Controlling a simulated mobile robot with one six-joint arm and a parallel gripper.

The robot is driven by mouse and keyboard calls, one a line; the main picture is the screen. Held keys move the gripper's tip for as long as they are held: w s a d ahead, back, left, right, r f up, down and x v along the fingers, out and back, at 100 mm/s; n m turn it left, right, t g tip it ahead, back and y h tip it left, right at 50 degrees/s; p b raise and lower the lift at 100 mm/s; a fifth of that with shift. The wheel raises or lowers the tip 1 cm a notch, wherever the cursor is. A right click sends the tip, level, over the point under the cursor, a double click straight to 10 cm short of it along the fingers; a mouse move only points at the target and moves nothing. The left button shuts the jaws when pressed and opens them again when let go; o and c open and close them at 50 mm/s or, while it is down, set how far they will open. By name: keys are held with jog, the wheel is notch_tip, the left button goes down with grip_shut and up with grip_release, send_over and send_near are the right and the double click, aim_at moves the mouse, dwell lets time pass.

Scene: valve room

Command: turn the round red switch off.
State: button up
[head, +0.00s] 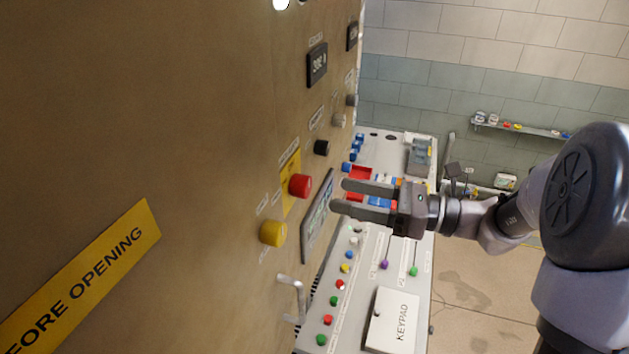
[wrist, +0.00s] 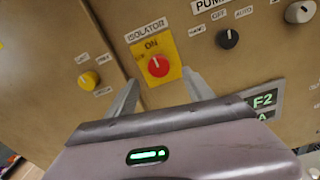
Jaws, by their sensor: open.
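The round red switch (head: 300,186) is a knob on a yellow plate on the upright tan panel. In the wrist view the red switch (wrist: 158,66) sits under the label ISOLATOR, and the word ON shows above it. A pale mark shows on the knob's face near its top. My gripper (head: 338,195) is open and empty, to the right of the switch in the head view, with a gap between. In the wrist view my gripper's fingers (wrist: 162,92) lie to either side below the switch, pointing toward the panel. Nothing hides the switch.
A yellow knob (head: 272,233) is beside the switch, and a black knob (head: 321,148) is on its other side. A dark display (head: 318,215) and a metal handle (head: 292,296) are on the panel. A console (head: 366,280) with buttons and levers stands below my gripper.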

aim_at(309, 188)
jog(key=x, duration=0.6)
jog(key=shift+s+r+p, duration=0.1)
jog(key=shift+s+p, duration=0.05)
jog(key=shift+p, duration=0.2)
jog(key=shift+w+a, duration=0.25)
jog(key=shift+a, duration=0.3)
grip_shut()
